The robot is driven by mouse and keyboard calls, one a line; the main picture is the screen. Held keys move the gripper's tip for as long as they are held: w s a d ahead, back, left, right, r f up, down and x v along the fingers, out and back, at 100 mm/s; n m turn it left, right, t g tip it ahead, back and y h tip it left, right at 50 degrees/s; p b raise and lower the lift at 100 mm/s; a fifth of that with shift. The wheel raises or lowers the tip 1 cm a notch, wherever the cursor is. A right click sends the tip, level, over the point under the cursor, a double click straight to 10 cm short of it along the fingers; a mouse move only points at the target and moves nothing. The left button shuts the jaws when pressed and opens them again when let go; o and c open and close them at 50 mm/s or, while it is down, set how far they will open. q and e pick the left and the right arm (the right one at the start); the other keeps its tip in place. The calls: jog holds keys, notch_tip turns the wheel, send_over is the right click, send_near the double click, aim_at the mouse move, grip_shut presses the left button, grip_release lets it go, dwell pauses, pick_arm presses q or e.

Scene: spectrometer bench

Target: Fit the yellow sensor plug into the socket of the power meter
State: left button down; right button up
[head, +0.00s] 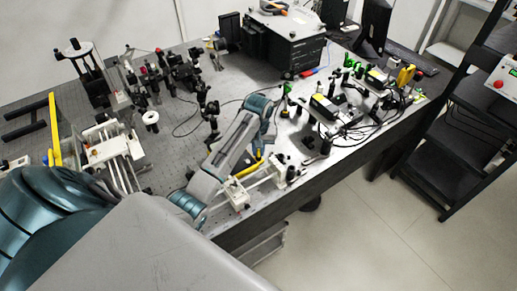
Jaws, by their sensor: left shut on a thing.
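My left arm reaches in from the lower left over the bench and bends down at its far joint. My left gripper (262,149) is small and partly hidden behind my own forearm. It is shut near the front edge of the bench. A yellow piece (248,168), which looks like the yellow sensor plug, shows right at the jaws, partly covered by the arm. I cannot make out how it sits between the fingers. I cannot tell the power meter or its socket for sure among the small devices. My right gripper is not in view.
Optics posts (151,75) crowd the back left. A large black instrument (290,49) stands at the back. Small devices and loose black cables (375,122) cover the right end. A white rail fixture (240,191) lies along the front edge. A black shelf (470,122) stands at right.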

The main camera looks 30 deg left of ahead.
pick_arm(q)
jog(key=shift+s+f, duration=0.1)
jog(key=shift+f, duration=0.05)
jog(key=shift+d+f, duration=0.1)
dwell(0.6)
jog(key=c, duration=1.3)
grip_release()
